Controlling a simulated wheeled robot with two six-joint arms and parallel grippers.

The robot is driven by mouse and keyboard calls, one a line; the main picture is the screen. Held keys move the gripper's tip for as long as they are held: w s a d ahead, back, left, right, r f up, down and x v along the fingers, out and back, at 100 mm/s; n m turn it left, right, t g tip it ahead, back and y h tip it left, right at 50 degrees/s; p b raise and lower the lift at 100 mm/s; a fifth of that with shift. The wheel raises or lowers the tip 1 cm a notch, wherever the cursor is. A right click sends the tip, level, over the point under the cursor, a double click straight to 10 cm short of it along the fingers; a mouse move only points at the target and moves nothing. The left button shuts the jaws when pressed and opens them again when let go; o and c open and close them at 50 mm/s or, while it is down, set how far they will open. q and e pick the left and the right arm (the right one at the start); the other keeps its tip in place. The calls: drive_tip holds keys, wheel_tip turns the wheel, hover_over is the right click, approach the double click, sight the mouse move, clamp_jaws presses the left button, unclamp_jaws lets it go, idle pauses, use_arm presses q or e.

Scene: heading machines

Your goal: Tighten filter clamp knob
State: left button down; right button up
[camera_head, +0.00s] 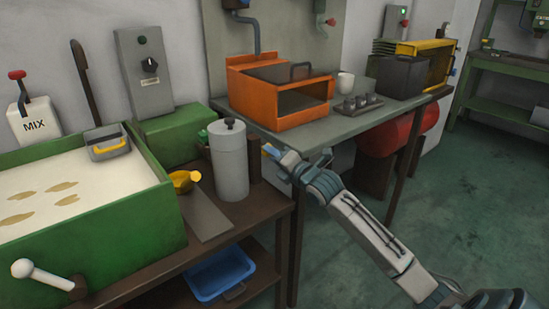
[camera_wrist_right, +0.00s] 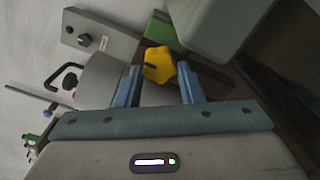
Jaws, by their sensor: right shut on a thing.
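A grey cylinder lies behind the fingers in that view. In the head view my right gripper (camera_head: 268,150) reaches in from the lower right, just right of the grey canister (camera_head: 230,162) with a dark cap. Its grip is too small to make out there. A yellow piece (camera_head: 183,181) shows left of the canister; I cannot tell if it is the same knob. My left gripper is not in view.
A green-walled tank (camera_head: 120,240) of pale fluid stands at left. An orange machine (camera_head: 270,100) stands on the grey table behind, with a white cup (camera_head: 345,83). A blue bin (camera_head: 218,275) sits on the lower shelf. Open floor lies at right.

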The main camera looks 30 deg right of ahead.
drive_tip(key=shift+f+n, duration=0.15)
drive_tip(key=shift+n, duration=0.25)
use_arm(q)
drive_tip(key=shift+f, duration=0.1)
use_arm(e)
drive_tip(key=o, duration=0.7)
drive_tip(key=shift+s, duration=0.1)
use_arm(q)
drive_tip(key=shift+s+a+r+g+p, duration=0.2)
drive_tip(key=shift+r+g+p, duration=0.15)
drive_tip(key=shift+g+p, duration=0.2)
use_arm(e)
drive_tip(key=s, duration=1)
drive_tip(key=shift+s+d, duration=0.3)
drive_tip(key=shift+d, duration=0.1)
